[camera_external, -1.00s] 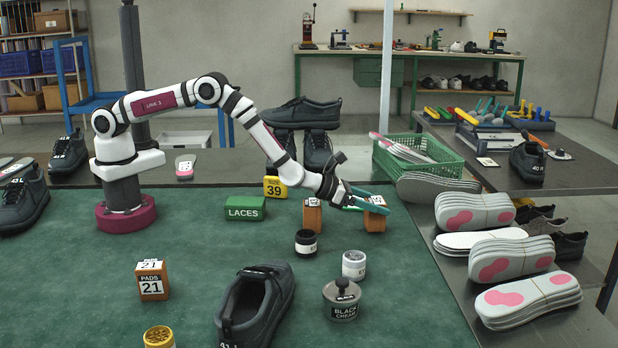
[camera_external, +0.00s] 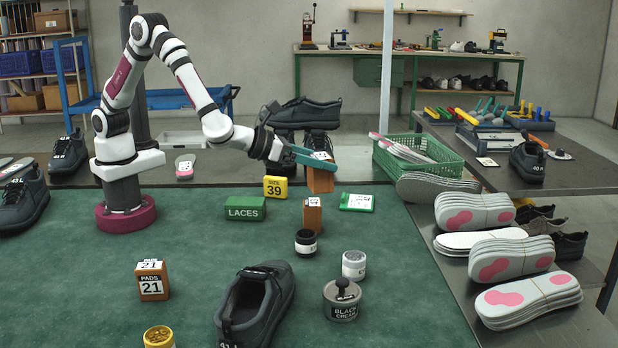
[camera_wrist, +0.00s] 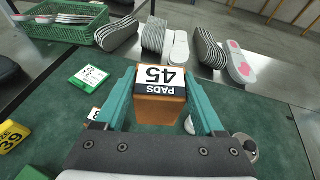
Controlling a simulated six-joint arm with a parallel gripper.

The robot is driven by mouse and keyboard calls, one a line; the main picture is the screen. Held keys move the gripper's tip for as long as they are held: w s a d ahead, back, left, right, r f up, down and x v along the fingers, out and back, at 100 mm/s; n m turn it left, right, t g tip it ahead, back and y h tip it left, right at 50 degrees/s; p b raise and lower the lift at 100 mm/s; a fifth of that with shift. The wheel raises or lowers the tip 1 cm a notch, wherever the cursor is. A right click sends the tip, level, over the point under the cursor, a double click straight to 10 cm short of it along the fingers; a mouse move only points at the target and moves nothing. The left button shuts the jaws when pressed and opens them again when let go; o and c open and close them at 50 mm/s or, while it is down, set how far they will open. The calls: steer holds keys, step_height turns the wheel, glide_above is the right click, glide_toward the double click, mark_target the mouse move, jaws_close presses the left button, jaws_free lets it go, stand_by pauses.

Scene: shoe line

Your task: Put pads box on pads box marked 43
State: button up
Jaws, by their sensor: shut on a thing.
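My gripper (camera_external: 307,158) is shut on an orange-brown pads box (camera_external: 320,181), holding it in the air. In the wrist view my gripper (camera_wrist: 160,100) has its teal fingers on both sides of this box (camera_wrist: 160,108), whose white label reads PADS 45. Another orange-brown box (camera_external: 312,217) stands on the green mat below and slightly left of the held one in the outside view. Its label is too small to read there; only a white corner with part of a digit shows in the wrist view (camera_wrist: 94,114). A third box (camera_external: 152,287), marked PADS 21, stands far left.
A black jar (camera_external: 305,243) stands close in front of the standing box. A green LACES box (camera_external: 245,208), a yellow 39 block (camera_external: 275,187) and a flat green box (camera_external: 357,203) are around it. A white jar (camera_external: 354,265) and a black-cream tin (camera_external: 342,299) stand nearer the front.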

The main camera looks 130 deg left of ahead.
steer(key=s+d+r+n+g, duration=0.2)
steer(key=s+d, duration=0.2)
steer(key=s, duration=0.3)
glide_above(312, 202)
steer(key=shift+y, duration=0.3)
step_height(312, 202, down, 10)
steer(key=shift+a+r, duration=0.1)
steer(key=shift+f, duration=0.35)
steer(key=shift+f, duration=0.2)
steer(key=o, duration=1.4)
steer(key=shift+r, duration=0.2)
